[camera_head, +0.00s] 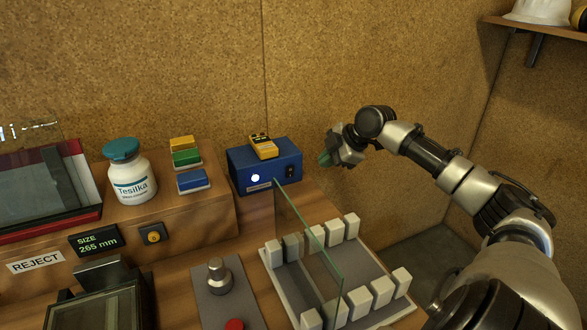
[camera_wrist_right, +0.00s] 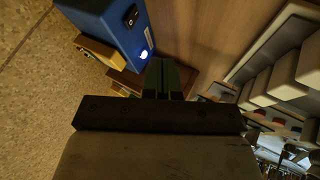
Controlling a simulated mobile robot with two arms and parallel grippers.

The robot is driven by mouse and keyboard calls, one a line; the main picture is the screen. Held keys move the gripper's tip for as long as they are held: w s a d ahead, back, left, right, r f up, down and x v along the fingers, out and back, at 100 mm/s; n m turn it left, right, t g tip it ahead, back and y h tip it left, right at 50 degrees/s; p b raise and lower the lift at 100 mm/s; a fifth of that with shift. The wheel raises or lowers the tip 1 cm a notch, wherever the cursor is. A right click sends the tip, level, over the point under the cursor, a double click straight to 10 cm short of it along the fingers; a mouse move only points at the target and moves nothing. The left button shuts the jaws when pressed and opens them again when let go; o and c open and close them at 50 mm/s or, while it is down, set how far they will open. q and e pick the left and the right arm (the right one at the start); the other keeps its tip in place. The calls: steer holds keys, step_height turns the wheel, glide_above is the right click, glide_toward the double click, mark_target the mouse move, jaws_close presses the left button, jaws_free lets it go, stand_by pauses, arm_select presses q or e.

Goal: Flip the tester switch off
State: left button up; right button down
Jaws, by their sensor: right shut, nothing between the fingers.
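The tester is a blue box (camera_head: 263,166) at the back of the bench. A small black rocker switch (camera_head: 290,172) sits on its front at the right, and a round white lamp (camera_head: 255,177) glows at the left. In the right wrist view the blue box (camera_wrist_right: 108,22) is at the top left, with the black switch (camera_wrist_right: 131,16) and glowing lamp (camera_wrist_right: 144,55). My right gripper (camera_head: 325,159) is just right of the box, apart from it. Its green fingers (camera_wrist_right: 165,72) are shut and empty. My left gripper is not in view.
A yellow device (camera_head: 263,146) lies on the box. A white bottle (camera_head: 131,178) and coloured blocks (camera_head: 187,153) stand left. Open space lies right of the box, before the cork wall.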

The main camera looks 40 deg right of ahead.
mark_target(286, 178)
steer(key=p+x, duration=0.1)
steer(key=x, duration=0.6)
steer(key=shift+w+r, duration=0.1)
steer(key=shift+r, duration=0.05)
steer(key=x, duration=0.3)
steer(key=shift+w+a+p, duration=0.15)
steer(key=shift+w+p, duration=0.05)
steer(key=shift+p, duration=0.1)
steer(key=shift+w+d, duration=0.2)
steer(key=shift+w, duration=0.3)
steer(key=shift+w+d, duration=0.2)
steer(key=shift+w, duration=0.3)
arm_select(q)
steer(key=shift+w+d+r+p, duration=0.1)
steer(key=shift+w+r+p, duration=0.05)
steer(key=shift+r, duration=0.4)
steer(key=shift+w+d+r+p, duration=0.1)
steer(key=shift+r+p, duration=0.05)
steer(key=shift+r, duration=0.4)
arm_select(e)
steer(key=shift+w+d, duration=0.3)
steer(key=shift+w, duration=0.5)
